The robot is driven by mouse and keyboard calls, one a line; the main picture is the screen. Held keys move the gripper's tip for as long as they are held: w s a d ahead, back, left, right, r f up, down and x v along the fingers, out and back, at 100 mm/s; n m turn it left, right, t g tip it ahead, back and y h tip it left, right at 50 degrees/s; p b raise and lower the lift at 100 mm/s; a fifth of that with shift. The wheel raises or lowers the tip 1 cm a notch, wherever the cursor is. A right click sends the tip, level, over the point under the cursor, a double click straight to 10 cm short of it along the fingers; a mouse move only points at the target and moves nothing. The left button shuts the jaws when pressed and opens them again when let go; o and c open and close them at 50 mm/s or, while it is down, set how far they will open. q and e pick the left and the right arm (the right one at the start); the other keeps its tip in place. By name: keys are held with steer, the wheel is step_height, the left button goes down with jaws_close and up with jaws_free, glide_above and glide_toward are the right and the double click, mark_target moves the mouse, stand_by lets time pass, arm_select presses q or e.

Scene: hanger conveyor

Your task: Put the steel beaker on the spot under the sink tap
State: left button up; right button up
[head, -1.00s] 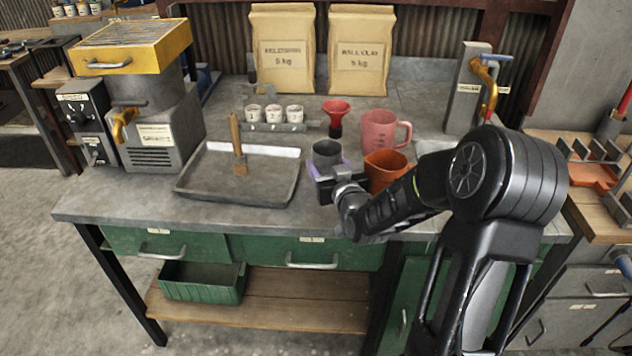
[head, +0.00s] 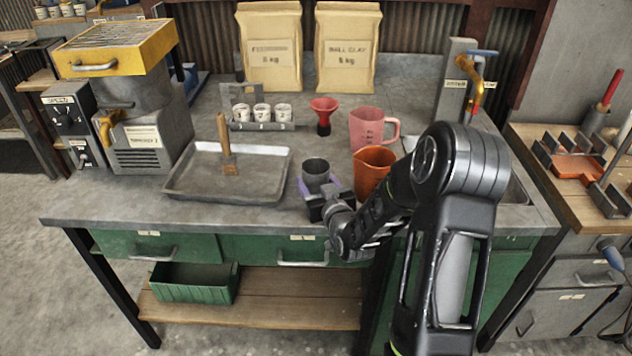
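The steel beaker (head: 316,171) is a small grey cup, upright, between the tray and the orange jug near the bench's front. My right gripper (head: 318,188) has its purple-edged fingers around the beaker and is shut on it. Whether the beaker's base touches the bench is hidden by the gripper. The sink tap (head: 472,75), yellow with a blue lever, stands at the back right on a grey post. The sink (head: 516,192) shows only in part at the right; my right arm hides most of it and the spot under the tap. My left gripper is out of view.
An orange jug (head: 373,170) stands close right of the beaker, with a pink jug (head: 367,128) and red funnel (head: 323,112) behind. A grey tray (head: 185,190) with a wooden-handled tool lies left. Two clay bags (head: 347,50) stand at the back.

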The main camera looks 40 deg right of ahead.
steer(key=shift+f, duration=0.15)
steer(key=o, duration=1.6)
steer(key=shift+r, duration=0.25)
steer(key=b+v, duration=0.1)
steer(key=v, duration=0.7)
steer(key=shift+s+f, duration=0.15)
steer(key=shift+s, duration=0.1)
steer(key=p+v, duration=0.3)
steer(key=p, duration=0.4)
steer(key=shift+w, duration=0.1)
steer(key=shift+s+a+p, duration=0.1)
steer(key=shift+s+p, duration=0.15)
steer(key=shift+p, duration=0.45)
steer(key=shift+a, duration=0.1)
